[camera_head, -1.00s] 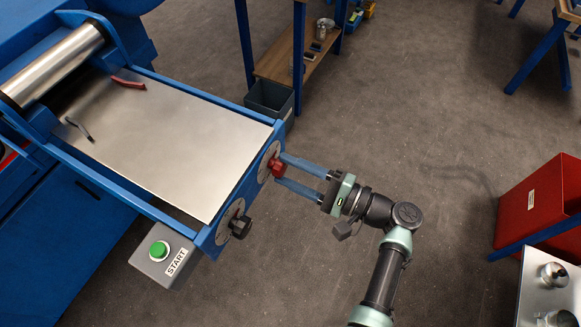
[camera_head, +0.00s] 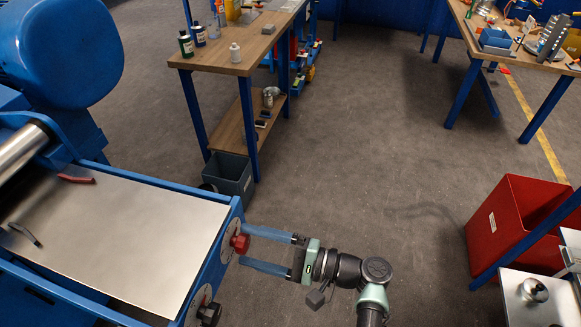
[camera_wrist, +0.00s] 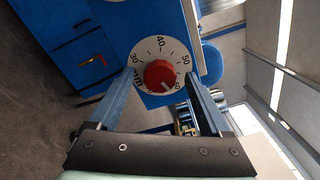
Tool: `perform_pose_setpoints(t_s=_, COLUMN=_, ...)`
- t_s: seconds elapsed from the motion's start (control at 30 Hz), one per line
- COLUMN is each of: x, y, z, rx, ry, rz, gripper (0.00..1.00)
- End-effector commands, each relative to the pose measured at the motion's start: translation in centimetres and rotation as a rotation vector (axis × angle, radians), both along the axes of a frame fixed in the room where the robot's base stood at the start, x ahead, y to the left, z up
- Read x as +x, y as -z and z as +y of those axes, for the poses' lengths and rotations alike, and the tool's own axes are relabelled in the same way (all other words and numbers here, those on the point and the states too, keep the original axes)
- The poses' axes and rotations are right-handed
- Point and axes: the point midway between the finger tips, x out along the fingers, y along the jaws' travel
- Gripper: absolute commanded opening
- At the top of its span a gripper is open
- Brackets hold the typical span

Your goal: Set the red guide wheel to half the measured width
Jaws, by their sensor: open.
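The red guide wheel (camera_head: 240,243) is on the blue end panel of the machine's sheet table. In the wrist view the red wheel (camera_wrist: 160,76) sits in the middle of a white dial (camera_wrist: 141,53) marked 30, 40, 50 and 60. A pale mark on the wheel points to the lower right, near 60. My gripper (camera_head: 242,246) is open, with one blue finger on each side of the wheel. I cannot tell whether the fingers touch it. The measured width shows nowhere in view.
A black knob (camera_head: 209,313) with its own dial is nearer on the same panel. A grey bin (camera_head: 232,178) stands behind; a red bin (camera_head: 510,225) stands right. Open floor lies between.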

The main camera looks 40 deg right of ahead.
Motion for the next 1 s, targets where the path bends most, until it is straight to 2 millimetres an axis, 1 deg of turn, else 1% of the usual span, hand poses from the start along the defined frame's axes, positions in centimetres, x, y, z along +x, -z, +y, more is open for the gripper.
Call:
perform_pose_setpoints(t_s=0.17, x=-1.2, y=0.2, z=-1.1, rx=-0.002, ry=0.004, rz=-0.001, gripper=0.81)
perform_pose_setpoints(t_s=0.27, x=-2.7, y=0.3, z=-2.3, rx=-0.001, ry=0.007, rz=-0.001, gripper=0.81)
perform_pose_setpoints(t_s=0.4, x=-5.3, y=0.3, z=-4.4, rx=-0.002, ry=0.009, rz=-0.001, gripper=0.81)
perform_pose_setpoints(t_s=0.6, x=-8.4, y=0.2, z=-6.7, rx=-0.002, ry=0.005, rz=-0.001, gripper=0.81)
perform_pose_setpoints(t_s=0.7, x=-9.4, y=0.1, z=-7.5, rx=-0.001, ry=0.005, rz=0.000, gripper=0.81)
perform_pose_setpoints(t_s=0.8, x=-10.0, y=0.1, z=-7.9, rx=0.000, ry=0.003, rz=0.000, gripper=0.81)
perform_pose_setpoints(t_s=1.0, x=-10.2, y=0.0, z=-8.0, rx=0.001, ry=0.001, rz=0.001, gripper=0.81)
